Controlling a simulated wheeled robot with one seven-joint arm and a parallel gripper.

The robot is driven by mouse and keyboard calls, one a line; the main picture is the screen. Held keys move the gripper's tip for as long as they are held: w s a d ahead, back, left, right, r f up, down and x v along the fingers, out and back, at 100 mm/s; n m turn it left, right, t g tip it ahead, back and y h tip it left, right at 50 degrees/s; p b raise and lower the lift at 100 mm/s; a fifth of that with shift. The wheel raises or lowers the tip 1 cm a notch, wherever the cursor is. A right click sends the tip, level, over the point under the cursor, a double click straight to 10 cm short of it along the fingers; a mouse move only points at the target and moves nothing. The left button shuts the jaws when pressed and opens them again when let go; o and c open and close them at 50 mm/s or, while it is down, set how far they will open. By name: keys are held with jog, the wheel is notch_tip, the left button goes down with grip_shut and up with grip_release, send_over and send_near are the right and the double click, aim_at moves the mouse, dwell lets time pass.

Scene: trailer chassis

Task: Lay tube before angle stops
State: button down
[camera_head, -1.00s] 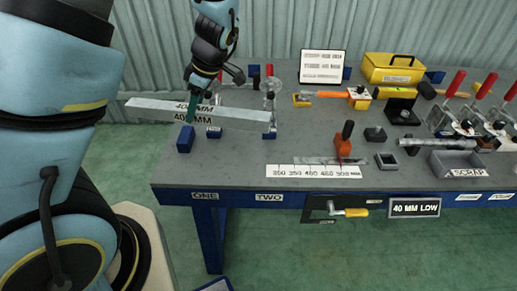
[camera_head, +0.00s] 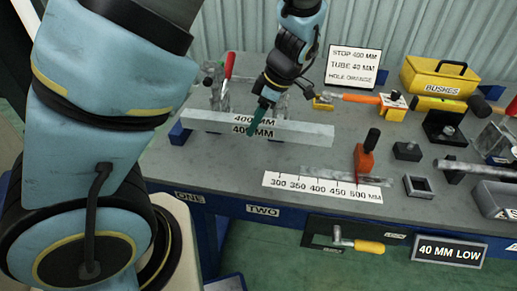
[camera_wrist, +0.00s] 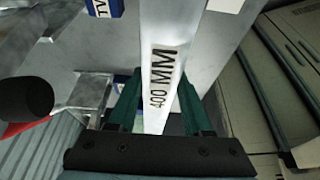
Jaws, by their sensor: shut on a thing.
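A long grey metal tube (camera_head: 300,132) marked 400 MM lies crosswise at the table's left part in the head view, roughly level. My gripper (camera_head: 258,120) is shut on it near its middle, with green fingers. In the wrist view the tube (camera_wrist: 168,60) runs between the two green fingers (camera_wrist: 160,112). Blue blocks (camera_head: 178,132) show beside the tube's left end. Grey metal pieces, perhaps the angle stops (camera_head: 216,98), stand behind the tube, partly hidden by it and my gripper. I cannot tell whether the tube touches the blocks or the stops.
A red-handled clamp (camera_head: 228,66) stands behind the tube. A length scale (camera_head: 322,188) and an orange-based tool (camera_head: 365,160) lie to the right. A sign (camera_head: 352,66), a yellow BUSHES box (camera_head: 440,77) and several fixtures fill the back and right.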

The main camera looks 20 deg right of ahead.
aim_at(267, 122)
jog(key=shift+f+p, duration=0.7)
jog(key=shift+f, duration=3.1)
jog(key=shift+f, duration=0.15)
jog(key=shift+c, duration=1.6)
grip_release()
jog(key=b+v, duration=0.2)
jog(key=v, duration=1)
jog(key=shift+b, duration=0.3)
jog(key=a+r+m+h, duration=0.1)
jog(key=a+m, duration=0.5)
jog(key=a, duration=0.7)
jog(key=w+a+r+m+h, duration=0.1)
jog(key=a+m, duration=0.6)
jog(key=a, duration=0.7)
jog(key=shift+w+r+g+h, duration=0.3)
jog(key=shift+r+h, duration=0.4)
jog(key=shift+h, duration=0.4)
